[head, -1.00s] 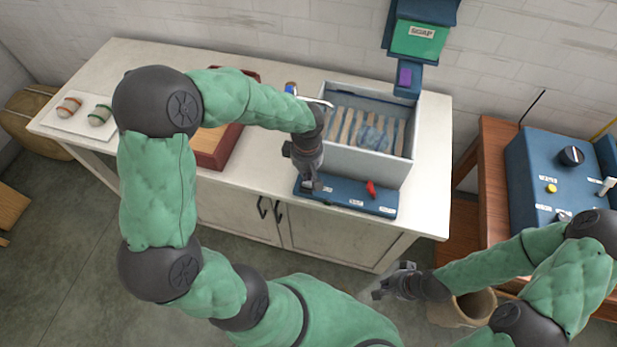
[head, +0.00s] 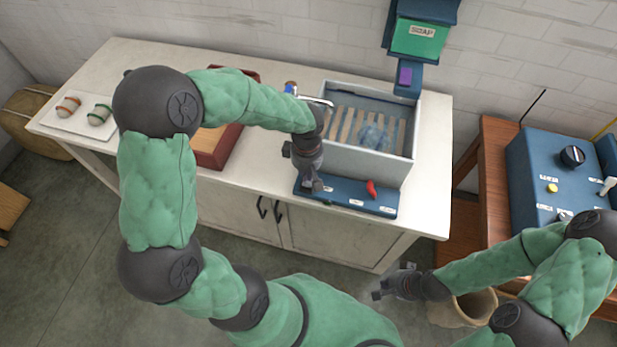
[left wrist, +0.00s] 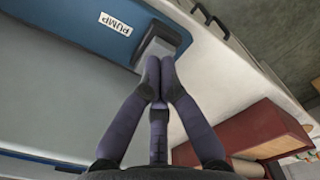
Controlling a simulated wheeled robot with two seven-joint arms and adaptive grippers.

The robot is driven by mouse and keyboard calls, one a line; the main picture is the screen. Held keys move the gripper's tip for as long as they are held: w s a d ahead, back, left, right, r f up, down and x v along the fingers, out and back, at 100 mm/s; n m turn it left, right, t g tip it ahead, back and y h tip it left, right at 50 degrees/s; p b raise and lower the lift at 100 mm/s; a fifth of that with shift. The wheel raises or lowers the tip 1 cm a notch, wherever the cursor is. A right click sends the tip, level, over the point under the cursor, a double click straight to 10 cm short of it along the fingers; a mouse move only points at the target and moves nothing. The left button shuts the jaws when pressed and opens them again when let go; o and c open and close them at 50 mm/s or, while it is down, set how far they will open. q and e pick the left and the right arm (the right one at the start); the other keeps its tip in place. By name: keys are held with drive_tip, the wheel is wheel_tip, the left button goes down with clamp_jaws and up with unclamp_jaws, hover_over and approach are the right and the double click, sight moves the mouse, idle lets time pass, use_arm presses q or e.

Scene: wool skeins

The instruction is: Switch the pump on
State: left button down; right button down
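The blue control panel (head: 345,200) runs along the front of the grey wash basin (head: 365,160) on the counter. In the left wrist view the label PUMP (left wrist: 116,23) is on the blue panel, beside a grey rocker-like switch (left wrist: 158,47). My left gripper (head: 314,186) is over the panel's left end, and its arm hides part of that end. Its fingertips (left wrist: 160,75) are together, empty, and right at the edge of the switch; I cannot tell whether they touch it. My right gripper (head: 390,281) is open and empty, away from the counter at lower right.
A red lever (head: 371,189) stands on the panel to the right of my left gripper. A faucet and a red-brown tray (head: 214,150) are near the left arm. A green soap dispenser (head: 418,40) hangs above the basin. A blue machine (head: 540,170) stands on the right table.

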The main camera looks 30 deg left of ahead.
use_arm(q)
drive_tip(key=shift+f+b, duration=0.85)
drive_tip(key=shift+f, duration=0.15)
idle(0.5)
drive_tip(key=shift+r+p, duration=2.25)
drive_tip(key=shift+r, duration=1.3)
